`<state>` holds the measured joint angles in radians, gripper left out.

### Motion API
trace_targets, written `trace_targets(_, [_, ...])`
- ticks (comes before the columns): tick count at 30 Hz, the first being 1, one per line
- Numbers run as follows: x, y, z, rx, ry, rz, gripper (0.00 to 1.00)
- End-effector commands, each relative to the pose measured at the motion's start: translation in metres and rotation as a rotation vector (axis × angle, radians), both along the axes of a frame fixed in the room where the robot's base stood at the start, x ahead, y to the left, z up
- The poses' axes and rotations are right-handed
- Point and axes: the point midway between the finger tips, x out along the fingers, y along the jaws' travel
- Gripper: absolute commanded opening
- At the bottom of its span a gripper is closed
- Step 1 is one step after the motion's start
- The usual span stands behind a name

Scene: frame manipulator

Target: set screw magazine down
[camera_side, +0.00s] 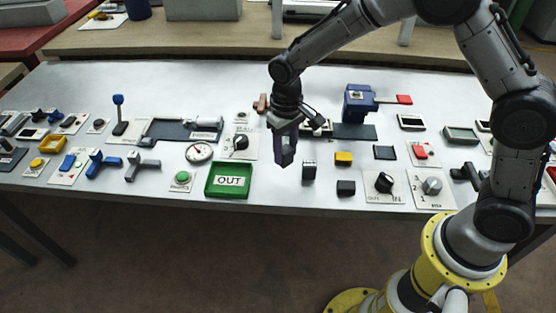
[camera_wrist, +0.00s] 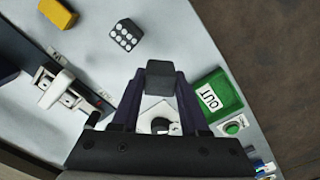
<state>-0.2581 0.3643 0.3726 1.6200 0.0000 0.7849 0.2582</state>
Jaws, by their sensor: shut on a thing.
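My gripper (camera_side: 284,140) points down over the front middle of the table, between the green OUT tray and a small dark block. Its two fingers (camera_wrist: 158,90) are shut on a dark grey block, the screw magazine (camera_wrist: 160,72). In the side view the screw magazine (camera_side: 284,158) shows only as a dark shape at the fingertips. It seems to be held above the table; the exact gap cannot be told. The fingers cover its sides.
The green tray (camera_side: 208,187) lies left of my gripper; a black knob (camera_side: 240,142) on a white plate is behind it. A dark block with pale dots (camera_wrist: 126,34), a yellow block (camera_side: 343,158) and a black block (camera_side: 346,188) stand nearby. Small patches of bare table lie between.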

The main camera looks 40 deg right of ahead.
Motion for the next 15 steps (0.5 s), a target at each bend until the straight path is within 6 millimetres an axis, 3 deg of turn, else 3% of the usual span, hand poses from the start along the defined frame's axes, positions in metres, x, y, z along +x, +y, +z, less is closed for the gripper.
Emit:
trace_targets(11, [0.021,0.005,-0.027,0.000,0.000,0.000,0.00])
trace_targets(15, [0.020,0.005,-0.047,0.000,0.002,0.000,0.00])
